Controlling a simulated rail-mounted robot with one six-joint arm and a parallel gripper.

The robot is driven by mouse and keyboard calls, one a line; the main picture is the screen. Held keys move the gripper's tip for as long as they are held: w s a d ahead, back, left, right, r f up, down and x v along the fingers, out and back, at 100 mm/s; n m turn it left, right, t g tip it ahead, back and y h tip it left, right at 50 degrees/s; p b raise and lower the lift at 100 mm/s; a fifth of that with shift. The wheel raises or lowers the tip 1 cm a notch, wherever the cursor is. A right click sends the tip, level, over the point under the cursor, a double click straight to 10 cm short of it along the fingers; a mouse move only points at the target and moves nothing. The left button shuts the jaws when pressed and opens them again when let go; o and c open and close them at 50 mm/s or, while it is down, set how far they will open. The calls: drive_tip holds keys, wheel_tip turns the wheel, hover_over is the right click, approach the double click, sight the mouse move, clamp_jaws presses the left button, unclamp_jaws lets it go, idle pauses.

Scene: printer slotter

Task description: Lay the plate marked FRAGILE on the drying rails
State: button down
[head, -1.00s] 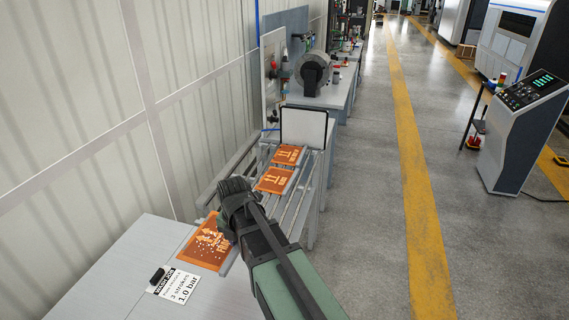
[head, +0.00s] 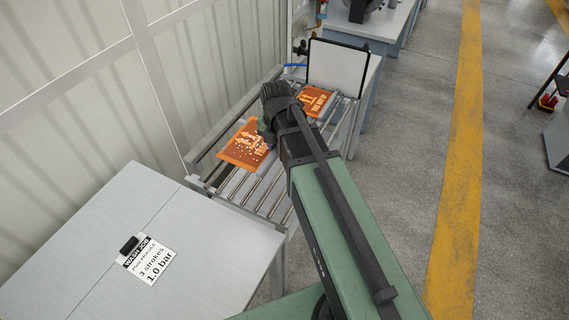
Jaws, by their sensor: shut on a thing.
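The orange plate (head: 243,149) in my gripper has a pale, speckled print whose wording I cannot read clearly. It is over the near-left part of the drying rails (head: 262,190); I cannot tell whether it touches them. My gripper (head: 267,134) is shut on the plate's right edge, and its fingertips are partly hidden by the wrist. Another orange plate (head: 315,99) with a white up-arrow print lies on the rails beyond the gripper. My arm hides part of the rails between the two plates.
A white panel with a dark edge (head: 337,67) stands at the far end of the rails. A grey table (head: 75,250) is in front, carrying a wash job card (head: 150,261) with a dark clip. A pale wall runs along the left. Open floor lies to the right.

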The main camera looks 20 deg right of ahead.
sight(279, 186)
wheel_tip(279, 186, down, 18)
drive_tip(key=b, duration=1.5)
drive_tip(key=shift+w, duration=0.1)
drive_tip(key=shift+d+r, duration=0.1)
drive_tip(key=shift+r, duration=0.3)
drive_tip(key=shift+f, duration=0.3)
drive_tip(key=c, duration=1)
unclamp_jaws()
drive_tip(key=shift+r, duration=0.1)
wheel_tip(279, 186, up, 13)
drive_tip(key=p, duration=1.2)
drive_tip(key=s+a+m, duration=0.1)
drive_tip(key=s+m, duration=0.2)
drive_tip(key=m, duration=0.5)
drive_tip(key=s+a+m, duration=0.2)
drive_tip(key=s+m, duration=0.1)
drive_tip(key=m, duration=0.6)
drive_tip(key=s+a+m, duration=0.1)
drive_tip(key=s+m, duration=0.2)
drive_tip(key=m, duration=0.6)
drive_tip(key=shift+s+a+f, duration=0.2)
drive_tip(key=shift+f, duration=0.15)
